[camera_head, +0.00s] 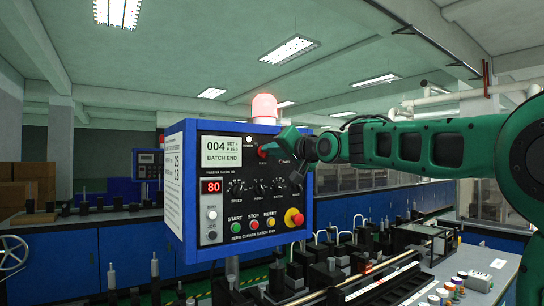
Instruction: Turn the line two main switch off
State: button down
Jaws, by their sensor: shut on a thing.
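A blue control box (189,190) with a black front panel stands close in front of me. A red rotary switch (262,152) sits at the panel's upper right, partly hidden by my gripper. My gripper (272,149) reaches in from the right on my green arm and is shut on this red switch. The switch's exact angle and any line number on the box are too small or hidden to tell. The panel's display (221,151) reads 004 and BATCH END. A red lamp (264,107) on top of the box looks lit.
A red readout (212,186) shows 80. Small black knobs and green, red and yellow buttons (254,223) are below, with a red mushroom button (294,217) at lower right. A similar box (147,164) stands behind at left. A bench with machine parts and small bottles (450,288) is at lower right.

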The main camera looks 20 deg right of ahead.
jog(key=n, duration=1.7)
jog(key=shift+a+f, duration=0.15)
jog(key=shift+f, duration=0.1)
dwell(0.5)
jog(key=c, duration=1.8)
grip_release()
jog(key=shift+n, duration=0.3)
jog(key=shift+c, duration=0.2)
jog(key=shift+a+r, duration=0.1)
jog(key=shift+s, duration=0.1)
